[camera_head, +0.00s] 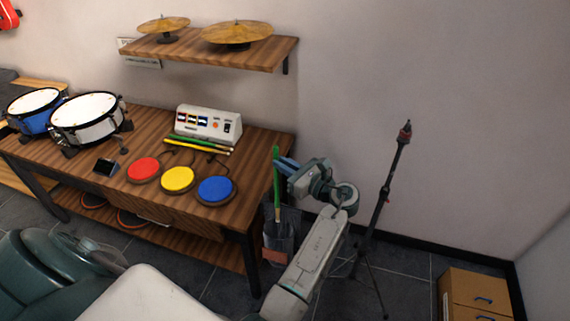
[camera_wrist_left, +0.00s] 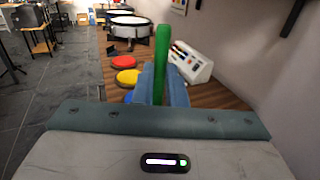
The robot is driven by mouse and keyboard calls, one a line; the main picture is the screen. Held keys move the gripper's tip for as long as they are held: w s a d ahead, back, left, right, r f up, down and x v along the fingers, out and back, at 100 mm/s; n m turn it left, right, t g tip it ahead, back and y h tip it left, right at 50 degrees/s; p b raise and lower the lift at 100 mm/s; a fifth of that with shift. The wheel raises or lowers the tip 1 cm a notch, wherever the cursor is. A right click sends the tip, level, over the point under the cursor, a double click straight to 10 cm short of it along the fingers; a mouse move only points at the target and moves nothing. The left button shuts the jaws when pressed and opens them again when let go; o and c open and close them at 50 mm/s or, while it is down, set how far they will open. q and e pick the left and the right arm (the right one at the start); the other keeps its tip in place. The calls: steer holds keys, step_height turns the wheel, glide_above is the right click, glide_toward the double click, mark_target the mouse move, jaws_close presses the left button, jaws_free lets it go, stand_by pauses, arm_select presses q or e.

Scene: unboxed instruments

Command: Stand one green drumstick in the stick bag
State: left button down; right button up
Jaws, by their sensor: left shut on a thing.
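My left gripper (camera_head: 281,168) is shut on a green drumstick (camera_head: 277,185), just off the right end of the wooden table. The stick is upright, with its green end up and a pale lower end. The same drumstick (camera_wrist_left: 161,62) stands between the blue fingers (camera_wrist_left: 161,85) in the left wrist view. The dark stick bag (camera_head: 281,243) hangs beside the table's right end, below the gripper. The stick's lower end overlaps the bag's mouth in the head view; I cannot tell how deep inside it is. My right gripper is out of view.
The wooden table (camera_head: 258,152) bears red (camera_head: 144,169), yellow (camera_head: 178,179) and blue (camera_head: 215,190) pads, a white console (camera_head: 208,124), more sticks (camera_head: 200,146) and drums (camera_head: 88,117). A dark stand (camera_head: 388,185) rises right of my arm. A drawer cabinet (camera_head: 475,295) stands lower right.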

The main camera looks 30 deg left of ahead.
arm_select(q)
step_height(320, 180, down, 14)
steer(key=b, duration=0.8)
steer(key=shift+r, duration=0.15)
stand_by(0.4)
steer(key=c, duration=1.4)
jaws_free()
